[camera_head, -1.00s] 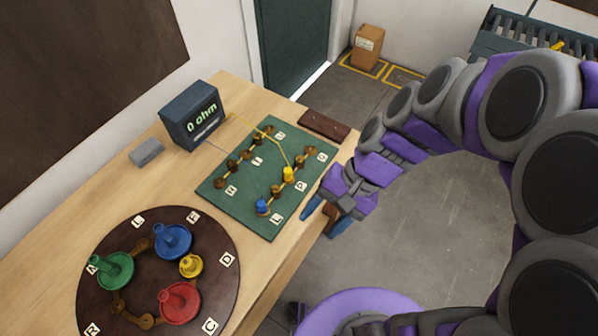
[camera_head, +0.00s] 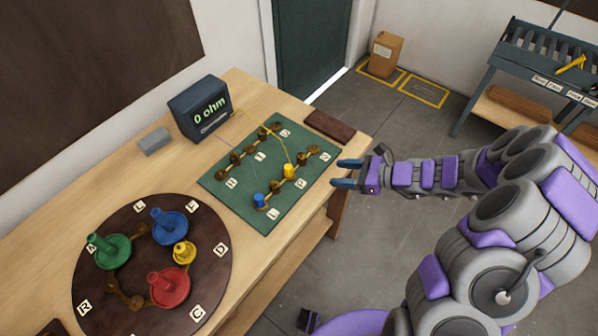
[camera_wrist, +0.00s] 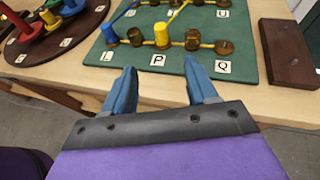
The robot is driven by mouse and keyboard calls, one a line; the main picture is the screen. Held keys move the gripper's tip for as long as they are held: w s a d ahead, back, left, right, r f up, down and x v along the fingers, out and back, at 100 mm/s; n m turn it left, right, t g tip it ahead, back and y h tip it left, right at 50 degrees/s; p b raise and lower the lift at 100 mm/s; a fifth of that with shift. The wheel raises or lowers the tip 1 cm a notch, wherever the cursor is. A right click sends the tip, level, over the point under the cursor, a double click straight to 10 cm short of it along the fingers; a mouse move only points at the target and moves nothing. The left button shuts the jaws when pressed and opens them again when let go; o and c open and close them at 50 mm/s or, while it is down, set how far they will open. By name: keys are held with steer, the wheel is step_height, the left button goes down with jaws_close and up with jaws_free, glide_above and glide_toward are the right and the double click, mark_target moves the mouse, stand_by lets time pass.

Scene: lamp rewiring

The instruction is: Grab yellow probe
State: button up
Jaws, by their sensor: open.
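The yellow probe (camera_head: 289,171) stands on a brass post on the green board (camera_head: 234,200), towards the board's right side. It also shows in the wrist view (camera_wrist: 161,34), above the letter P, ahead of the gap between my fingers. My gripper (camera_head: 346,174) is open and empty, off the table's edge to the right of the board. In the wrist view its two blue fingers (camera_wrist: 162,90) point at the board, apart from the probe. The blue probe (camera_head: 259,200) stands near the board's lower corner. A thin yellow wire runs from the yellow probe towards the meter.
The meter (camera_head: 200,106) reads 0 ohm at the back. A round dark board (camera_head: 215,285) with coloured pegs lies at lower left. A grey block (camera_head: 155,141) and a dark brown block (camera_head: 330,126) lie on the table. Several brass posts surround the yellow probe.

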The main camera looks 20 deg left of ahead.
steer(key=b, duration=0.3)
glide_toward(289, 170)
steer(key=a+f, duration=0.1)
steer(key=w+a+f, duration=0.1)
steer(key=a+f, duration=0.1)
steer(key=a, duration=0.1)
steer(key=shift+w+f, duration=0.25)
steer(key=shift+f, duration=0.05)
steer(key=b+x, duration=0.2)
steer(key=x, duration=0.4)
steer(key=shift+a+r, duration=0.1)
steer(key=shift+a, duration=0.15)
steer(key=shift+d, duration=0.1)
steer(key=shift+c, duration=0.4)
jaws_close()
steer(key=shift+r, duration=0.15)
